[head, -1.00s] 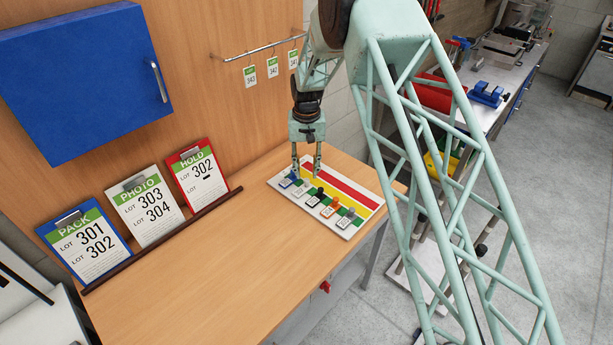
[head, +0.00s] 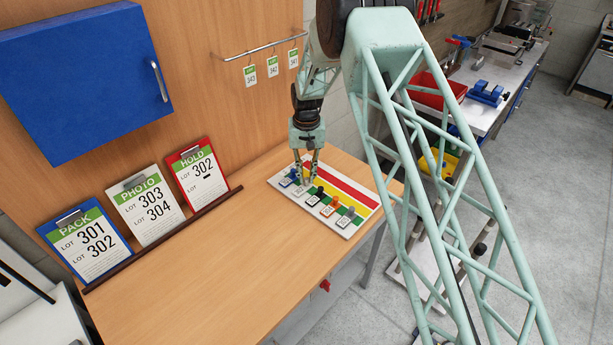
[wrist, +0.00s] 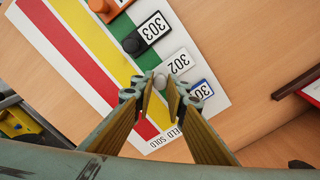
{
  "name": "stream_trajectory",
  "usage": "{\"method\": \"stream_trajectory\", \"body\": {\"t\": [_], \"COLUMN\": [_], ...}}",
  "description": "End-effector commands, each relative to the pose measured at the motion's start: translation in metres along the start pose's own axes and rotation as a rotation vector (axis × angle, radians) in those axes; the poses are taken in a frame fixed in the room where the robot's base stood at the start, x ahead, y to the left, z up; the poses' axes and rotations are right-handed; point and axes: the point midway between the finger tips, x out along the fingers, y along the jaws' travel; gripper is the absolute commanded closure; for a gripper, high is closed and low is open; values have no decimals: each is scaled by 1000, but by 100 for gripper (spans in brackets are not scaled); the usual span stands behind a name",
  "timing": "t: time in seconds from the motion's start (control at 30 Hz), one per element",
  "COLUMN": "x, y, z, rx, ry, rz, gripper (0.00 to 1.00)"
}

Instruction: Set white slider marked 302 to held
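The white slider (wrist: 160,81) has a small pale knob and a tag reading 302 (wrist: 178,64). It sits at the green band (wrist: 147,60) of the slider board (head: 351,229), between the black 303 slider (wrist: 131,43) and the blue-framed tag (wrist: 202,90), partly hidden by a finger. My gripper (wrist: 162,88) is low over the board, with one finger on each side of the white knob. The fingers look apart with a narrow gap; I cannot tell whether they touch it. Printed words by the board's edge are partly covered; "SOLD" is readable.
Yellow (wrist: 105,46) and red (wrist: 65,52) bands run beside the green. Orange and grey sliders stand farther along the board. The wooden tabletop (head: 215,275) in front is clear.

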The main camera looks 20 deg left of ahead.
Motion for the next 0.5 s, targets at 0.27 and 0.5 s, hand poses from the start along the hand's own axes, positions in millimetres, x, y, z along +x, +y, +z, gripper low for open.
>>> {"method": "stream_trajectory", "body": {"t": [0.27,0.5], "x": [0,1], "y": [2,22], "z": [-3,-24], "rx": [1,1], "ry": [1,2], "rz": [0,0], "gripper": [100,100]}}
